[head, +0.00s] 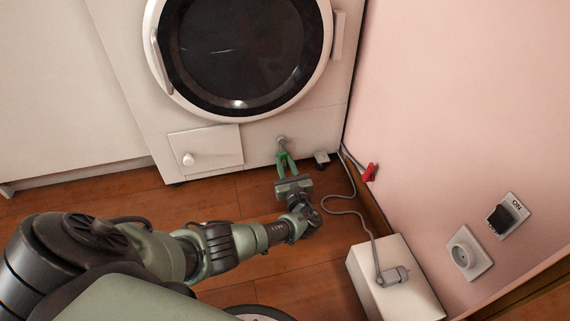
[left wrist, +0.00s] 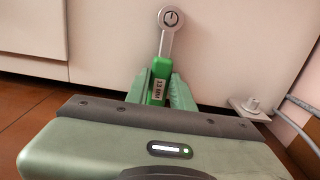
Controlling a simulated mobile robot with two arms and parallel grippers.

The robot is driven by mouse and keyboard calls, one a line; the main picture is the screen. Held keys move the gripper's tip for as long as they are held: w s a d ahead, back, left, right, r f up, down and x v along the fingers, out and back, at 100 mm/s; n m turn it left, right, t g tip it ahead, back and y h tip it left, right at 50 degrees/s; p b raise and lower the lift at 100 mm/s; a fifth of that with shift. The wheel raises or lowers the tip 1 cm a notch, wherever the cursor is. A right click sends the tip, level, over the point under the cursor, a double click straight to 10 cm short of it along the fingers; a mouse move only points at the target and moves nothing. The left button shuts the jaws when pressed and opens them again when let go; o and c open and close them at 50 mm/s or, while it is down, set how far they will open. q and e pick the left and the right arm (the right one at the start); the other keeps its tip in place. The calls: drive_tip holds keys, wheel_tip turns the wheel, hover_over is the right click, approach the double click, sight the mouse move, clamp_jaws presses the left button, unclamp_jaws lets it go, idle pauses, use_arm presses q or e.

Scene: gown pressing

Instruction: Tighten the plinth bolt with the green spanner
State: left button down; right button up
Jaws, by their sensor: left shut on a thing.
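The green spanner (head: 281,147) is in the jaws of my left gripper (head: 284,160), low at the front of the white machine. In the left wrist view the gripper (left wrist: 162,76) is shut on the spanner's green handle (left wrist: 158,88), which bears a size label. The spanner's grey ring end (left wrist: 171,19) points up from the jaws, against the plinth panel (left wrist: 225,50). The plinth bolt (left wrist: 171,17) shows as a round head inside the ring. I cannot tell how deep the ring sits on it. My right gripper is not in view.
The machine has a round door (head: 240,50) and a small flap with a knob (head: 205,148). A foot (head: 321,158) stands right of the spanner. A grey cable (head: 352,190), red item (head: 369,172), white box (head: 400,280), socket (head: 468,254) and switch (head: 503,216) are rightward.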

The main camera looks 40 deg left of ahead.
use_arm(q)
drive_tip(key=shift+s+a+r+m+p, duration=0.3)
drive_tip(key=shift+s+a+m+p, duration=0.1)
drive_tip(key=shift+m+p, duration=0.55)
drive_tip(key=shift+s+a+f+m+p, duration=0.1)
drive_tip(key=shift+s+a+m+p, duration=0.3)
drive_tip(key=shift+m+p, duration=0.35)
drive_tip(key=shift+s+d, duration=0.15)
drive_tip(key=shift+s+d, duration=0.25)
drive_tip(key=shift+d, duration=0.1)
